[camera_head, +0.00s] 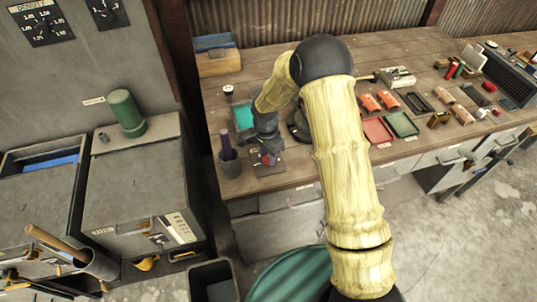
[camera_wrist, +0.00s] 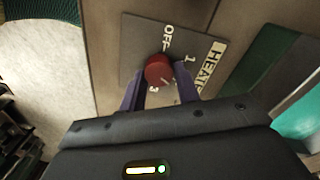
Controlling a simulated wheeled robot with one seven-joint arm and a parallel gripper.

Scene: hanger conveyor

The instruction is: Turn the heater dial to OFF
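The red heater dial (camera_wrist: 159,68) is in the upper middle of the wrist view, on a dark plate (camera_wrist: 140,40) lettered OFF, 1, 3 and HEATER. A pale mark on the dial points to the lower right of that view, away from OFF. My gripper (camera_wrist: 160,88) is open, with its two purple-grey fingers on either side of the dial's near part; I cannot tell whether they touch it. In the head view my gripper (camera_head: 266,147) points down over the dial plate (camera_head: 262,168) at the bench's front edge, and hides part of it.
A dark cup (camera_head: 230,163) with a purple-handled tool stands just left of my gripper on the wooden bench (camera_head: 290,178). A teal-topped item (camera_head: 243,115) is behind it. Red and green trays (camera_head: 376,130) lie to the right. A green cylinder (camera_head: 126,112) stands on the grey cabinet at left.

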